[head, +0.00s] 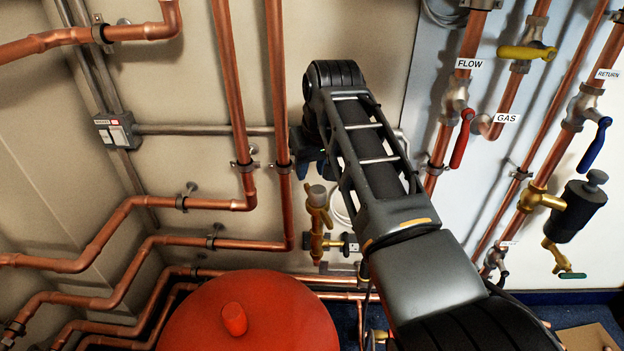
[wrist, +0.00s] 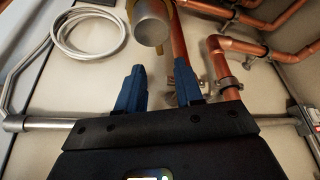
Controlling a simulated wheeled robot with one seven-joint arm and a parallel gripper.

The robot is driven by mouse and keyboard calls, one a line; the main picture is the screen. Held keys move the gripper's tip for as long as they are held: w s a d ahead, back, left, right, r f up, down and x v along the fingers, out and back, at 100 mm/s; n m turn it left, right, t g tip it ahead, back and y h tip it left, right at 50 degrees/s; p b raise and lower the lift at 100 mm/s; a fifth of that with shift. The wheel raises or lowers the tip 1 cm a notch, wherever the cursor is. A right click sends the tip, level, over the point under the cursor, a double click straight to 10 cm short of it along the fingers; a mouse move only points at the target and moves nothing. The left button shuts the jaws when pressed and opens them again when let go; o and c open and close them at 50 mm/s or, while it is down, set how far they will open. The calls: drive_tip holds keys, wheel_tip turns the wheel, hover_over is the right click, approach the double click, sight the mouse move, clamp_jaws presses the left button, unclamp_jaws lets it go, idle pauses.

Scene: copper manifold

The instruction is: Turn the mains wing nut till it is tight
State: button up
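I cannot clearly make out the mains wing nut in either view. A brass fitting (head: 317,222) with a grey cylindrical cap stands low on the wall, left of my arm in the head view. A small side branch with a label (head: 350,244), too small to read, sits at its right. My gripper (head: 303,160) is just above this fitting in the head view, partly hidden by my arm. In the wrist view the two blue fingers of my gripper (wrist: 158,86) are apart with nothing between their tips. The grey cap (wrist: 153,27) is beyond the tips, apart from them.
Vertical copper pipes (head: 279,100) run close left of my gripper. A red vessel (head: 250,315) stands below. Labelled pipes with a red lever (head: 462,138), yellow lever (head: 527,53) and blue lever (head: 594,144) are at right. A white hose coil (wrist: 88,35) hangs on the wall.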

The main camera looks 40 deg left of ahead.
sight(308, 185)
drive_tip(key=shift+b+x, duration=0.9)
drive_tip(key=shift+x, duration=2.05)
drive_tip(key=shift+c, duration=0.2)
clamp_jaws()
